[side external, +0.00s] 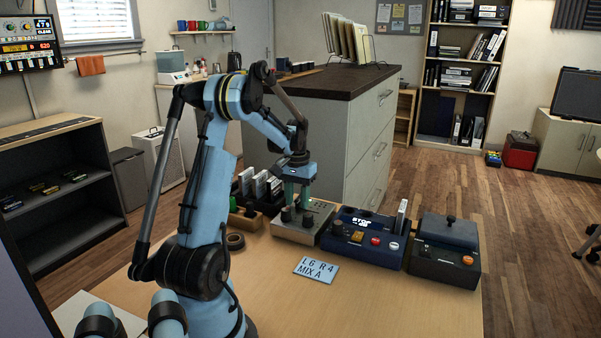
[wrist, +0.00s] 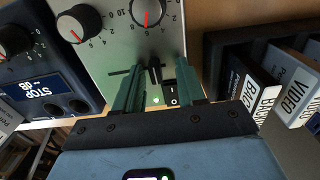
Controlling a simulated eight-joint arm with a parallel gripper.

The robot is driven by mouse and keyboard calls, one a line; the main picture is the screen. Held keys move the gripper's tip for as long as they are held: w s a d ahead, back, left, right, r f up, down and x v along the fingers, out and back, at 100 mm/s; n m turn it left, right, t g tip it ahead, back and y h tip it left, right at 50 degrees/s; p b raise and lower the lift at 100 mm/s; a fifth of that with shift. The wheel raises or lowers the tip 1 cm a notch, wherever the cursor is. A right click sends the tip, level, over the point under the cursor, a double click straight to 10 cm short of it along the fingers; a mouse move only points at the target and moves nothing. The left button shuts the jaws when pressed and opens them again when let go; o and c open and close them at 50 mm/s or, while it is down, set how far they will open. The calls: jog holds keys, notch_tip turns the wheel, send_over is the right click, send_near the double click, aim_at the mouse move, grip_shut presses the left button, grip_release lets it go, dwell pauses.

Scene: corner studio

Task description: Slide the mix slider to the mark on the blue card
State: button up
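The blue card (side external: 316,269) lies on the table and reads "L6 R4 MIX A". The grey control box (side external: 318,224) stands behind it; its panel (wrist: 112,48) fills the upper middle of the wrist view, with two dark knobs with red pointers (wrist: 80,22). A small black slider cap (wrist: 155,72) stands in a short dark slot (wrist: 121,72); its mark is too small to read. My gripper (wrist: 160,72) is low over the panel, one finger on each side of the cap, with gaps showing. It also shows in the side external view (side external: 297,204), where the slider is hidden.
The blue "STOP" box (side external: 375,255) with buttons stands right of the grey box. A black lidded box (side external: 446,267) is farther right. A rack of labelled cases (wrist: 262,90) stands close beside the panel. A tape roll (side external: 235,241) lies left.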

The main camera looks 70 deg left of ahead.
notch_tip(320, 180, up, 12)
dwell(0.6)
jog(key=w+d+r+m+t+y, duration=0.1)
jog(key=w+d+m, duration=0.15)
jog(key=d, duration=0.65)
jog(key=w+d+r+m+t+y, duration=0.1)
jog(key=w+d+m+t, duration=0.15)
jog(key=d, duration=0.65)
jog(key=s+d+f+m+t+h, duration=0.1)
jog(key=d+f+m+t, duration=0.1)
jog(key=d, duration=0.7)
jog(key=s+d+f+m+t+h, duration=0.1)
jog(key=s+d+f+m, duration=0.1)
jog(key=d, duration=0.7)
jog(key=shift+s+f+t, duration=0.3)
jog(key=shift+f+t, duration=0.05)
jog(key=shift+f, duration=0.15)
